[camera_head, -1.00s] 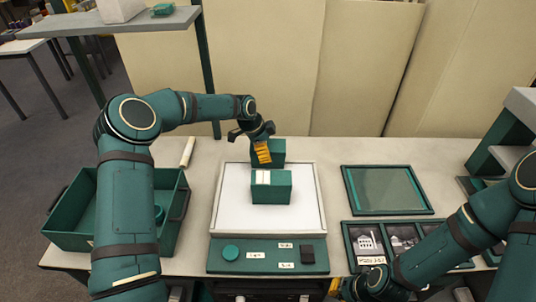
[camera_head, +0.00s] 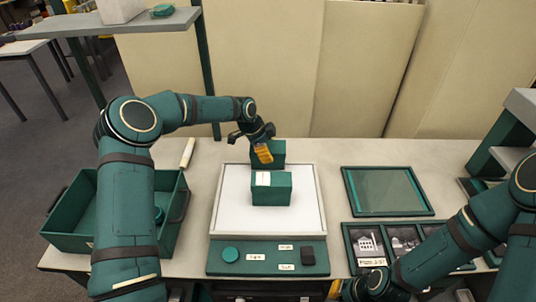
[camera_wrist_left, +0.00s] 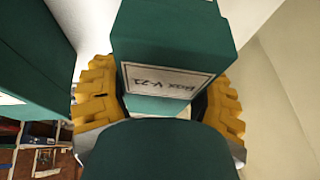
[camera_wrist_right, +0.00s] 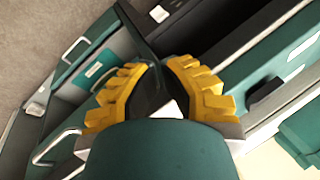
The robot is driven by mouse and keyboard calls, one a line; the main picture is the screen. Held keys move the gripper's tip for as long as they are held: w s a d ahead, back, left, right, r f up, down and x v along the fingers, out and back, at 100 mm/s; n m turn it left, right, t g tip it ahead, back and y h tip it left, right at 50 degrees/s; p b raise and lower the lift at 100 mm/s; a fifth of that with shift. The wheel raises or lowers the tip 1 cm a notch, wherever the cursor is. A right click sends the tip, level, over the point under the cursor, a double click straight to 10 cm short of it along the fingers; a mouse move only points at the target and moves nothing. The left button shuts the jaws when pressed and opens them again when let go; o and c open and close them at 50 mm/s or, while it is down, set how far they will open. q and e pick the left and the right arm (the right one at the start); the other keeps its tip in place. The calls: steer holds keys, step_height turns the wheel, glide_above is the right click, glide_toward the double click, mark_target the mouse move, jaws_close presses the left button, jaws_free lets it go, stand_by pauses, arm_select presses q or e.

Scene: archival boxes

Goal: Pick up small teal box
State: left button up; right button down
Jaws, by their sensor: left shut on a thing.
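Two small teal boxes are in the head view. The rear teal box (camera_head: 278,148) is at the back edge of the white board (camera_head: 233,212). The front teal box (camera_head: 271,190) sits on the board. My left gripper (camera_head: 263,153) is at the rear box, its yellow fingers shut on it. In the left wrist view this box (camera_wrist_left: 172,38), with a label reading about "Box V-72", is between the fingers (camera_wrist_left: 160,100). Another teal box (camera_wrist_left: 35,60) shows at left there. My right gripper (camera_wrist_right: 161,68) looks shut, with its fingertips close together.
A teal open bin (camera_head: 75,226) stands at left. A rolled paper (camera_head: 188,152) lies behind it. At right are a teal-framed tray (camera_head: 388,212) and framed pictures (camera_head: 368,229). A teal strip (camera_head: 267,244) with small labels fronts the board. Tall cream panels (camera_head: 270,70) stand behind the table.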

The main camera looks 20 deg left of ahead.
arm_select(q)
steer(key=shift+r, duration=0.2)
step_height(320, 180, up, 10)
steer(key=shift+r+p, duration=0.1)
steer(key=shift+p, duration=0.8)
steer(key=shift+r, duration=0.1)
